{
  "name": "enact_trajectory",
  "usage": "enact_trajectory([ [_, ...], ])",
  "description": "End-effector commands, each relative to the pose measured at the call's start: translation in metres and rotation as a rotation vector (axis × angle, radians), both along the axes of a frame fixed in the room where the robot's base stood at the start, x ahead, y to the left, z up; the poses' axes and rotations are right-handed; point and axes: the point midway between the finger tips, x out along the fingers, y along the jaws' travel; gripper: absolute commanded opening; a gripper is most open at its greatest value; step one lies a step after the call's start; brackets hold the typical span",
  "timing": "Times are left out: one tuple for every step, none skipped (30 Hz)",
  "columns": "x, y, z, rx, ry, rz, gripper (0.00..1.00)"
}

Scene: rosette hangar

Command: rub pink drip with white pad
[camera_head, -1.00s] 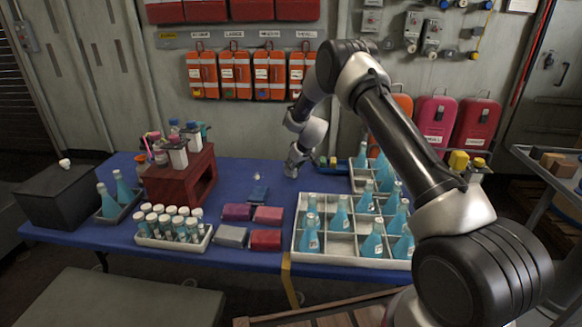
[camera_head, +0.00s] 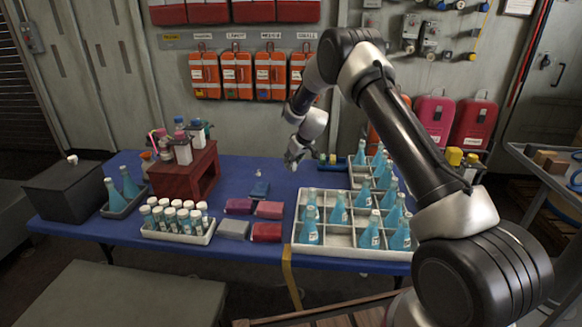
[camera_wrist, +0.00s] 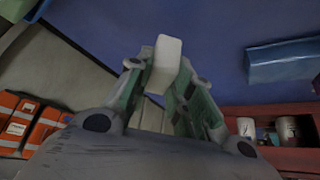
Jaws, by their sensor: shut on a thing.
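My gripper (camera_wrist: 164,84) is shut on a white pad (camera_wrist: 167,58), a pale block that sticks out beyond the fingertips in the wrist view. In the head view my gripper (camera_head: 292,158) is over the back part of the blue table (camera_head: 235,180), left of the bottle crate; the pad is too small to make out there. I cannot make out a pink drip in either view.
A crate of blue bottles (camera_head: 335,255) stands at the right. A dark red stand (camera_head: 185,178) and a vial rack (camera_head: 180,238) are at the left. Orange cases (camera_head: 238,76) hang behind.

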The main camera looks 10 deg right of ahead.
Motion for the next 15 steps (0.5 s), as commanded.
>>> enact_trajectory([
  [0.001,-0.001,0.006,0.000,-0.002,0.000,0.00],
  [0.001,-0.001,0.009,0.000,-0.002,0.000,0.00],
  [0.001,-0.002,0.012,0.000,-0.002,0.000,0.00],
  [0.001,-0.003,0.015,0.000,-0.002,-0.001,0.00],
  [0.001,-0.003,0.018,-0.001,-0.003,-0.001,0.00],
  [0.001,-0.004,0.021,0.000,-0.003,-0.001,0.00],
  [0.001,-0.004,0.024,0.000,-0.003,-0.001,0.00],
  [0.000,-0.004,0.027,0.000,-0.003,-0.001,0.00],
  [0.000,-0.005,0.030,0.000,-0.002,-0.001,0.00],
  [0.000,-0.005,0.032,0.000,-0.002,-0.001,0.00],
  [0.000,-0.006,0.034,0.000,-0.001,-0.001,0.00],
  [0.000,-0.006,0.037,-0.001,-0.002,-0.001,0.00],
  [0.000,-0.006,0.039,-0.001,-0.001,-0.002,0.00],
  [0.000,-0.007,0.040,0.000,-0.002,-0.002,0.00],
  [0.000,-0.007,0.041,-0.001,-0.001,-0.002,0.00],
])
